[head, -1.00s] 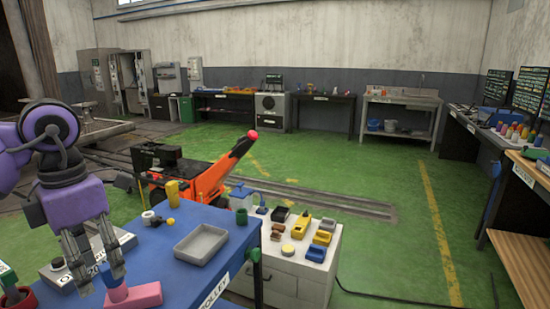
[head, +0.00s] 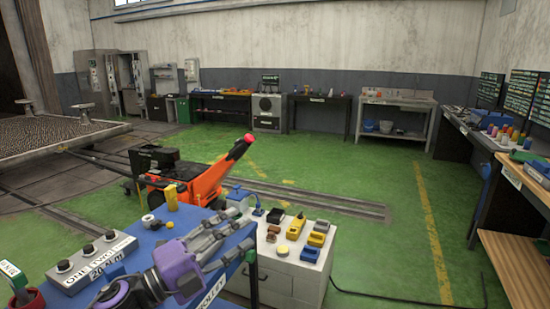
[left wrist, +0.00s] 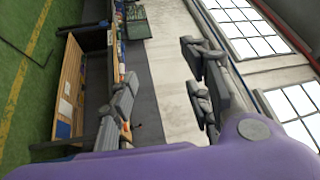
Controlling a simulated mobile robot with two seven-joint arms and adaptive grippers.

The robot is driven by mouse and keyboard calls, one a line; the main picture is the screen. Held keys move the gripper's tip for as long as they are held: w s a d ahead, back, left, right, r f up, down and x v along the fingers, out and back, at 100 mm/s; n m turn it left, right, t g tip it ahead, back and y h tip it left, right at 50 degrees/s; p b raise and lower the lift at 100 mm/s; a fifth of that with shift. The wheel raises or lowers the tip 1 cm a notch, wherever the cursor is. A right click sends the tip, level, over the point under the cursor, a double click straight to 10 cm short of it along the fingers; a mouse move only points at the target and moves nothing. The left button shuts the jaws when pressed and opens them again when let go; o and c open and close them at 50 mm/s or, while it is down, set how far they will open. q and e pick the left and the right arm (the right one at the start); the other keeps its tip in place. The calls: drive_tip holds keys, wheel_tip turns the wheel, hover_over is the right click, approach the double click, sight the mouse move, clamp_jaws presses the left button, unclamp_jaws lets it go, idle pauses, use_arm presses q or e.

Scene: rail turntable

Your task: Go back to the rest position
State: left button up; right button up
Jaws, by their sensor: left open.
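My left gripper (head: 238,236) is open and empty in the head view. It lies across the right part of the blue trolley (head: 187,216), with its grey fingers pointing up and to the right. The purple wrist behind it covers part of the trolley's top. In the left wrist view, the open fingers (left wrist: 160,80) stand well apart, with only the far wall and benches seen between and beyond them. My right gripper is not in view.
An orange machine (head: 195,185) is behind. The green floor is free to the right.

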use_arm(q)
drive_tip(key=s+a+f+n+t+y+p, duration=0.1)
drive_tip(key=s+a+f+n+y, duration=0.25)
drive_tip(key=f+n, duration=0.4)
drive_tip(key=s+a+f+n+y+p, duration=0.1)
drive_tip(key=s+a+f+n+y, duration=0.3)
drive_tip(key=f, duration=0.6)
drive_tip(key=s+a+f+n+t+y+p, duration=0.1)
drive_tip(key=s+a+f+n+y, duration=0.2)
drive_tip(key=f+n+y, duration=0.35)
drive_tip(key=s+f+n+g+p, duration=0.1)
drive_tip(key=s+f+n+g, duration=0.1)
drive_tip(key=s+f, duration=0.3)
drive_tip(key=s+f+n+g+y, duration=0.1)
drive_tip(key=s+f, duration=0.4)
drive_tip(key=s, duration=0.9)
drive_tip(key=s+a+f+n+g+p, duration=0.1)
drive_tip(key=s+f+n+g, duration=0.2)
drive_tip(key=s, duration=0.6)
wheel_tip(320, 180, down, 3)
drive_tip(key=shift+s+r+n+y+p, duration=0.1)
drive_tip(key=shift+s+n+y+p, duration=0.2)
drive_tip(key=shift+n, duration=0.9)
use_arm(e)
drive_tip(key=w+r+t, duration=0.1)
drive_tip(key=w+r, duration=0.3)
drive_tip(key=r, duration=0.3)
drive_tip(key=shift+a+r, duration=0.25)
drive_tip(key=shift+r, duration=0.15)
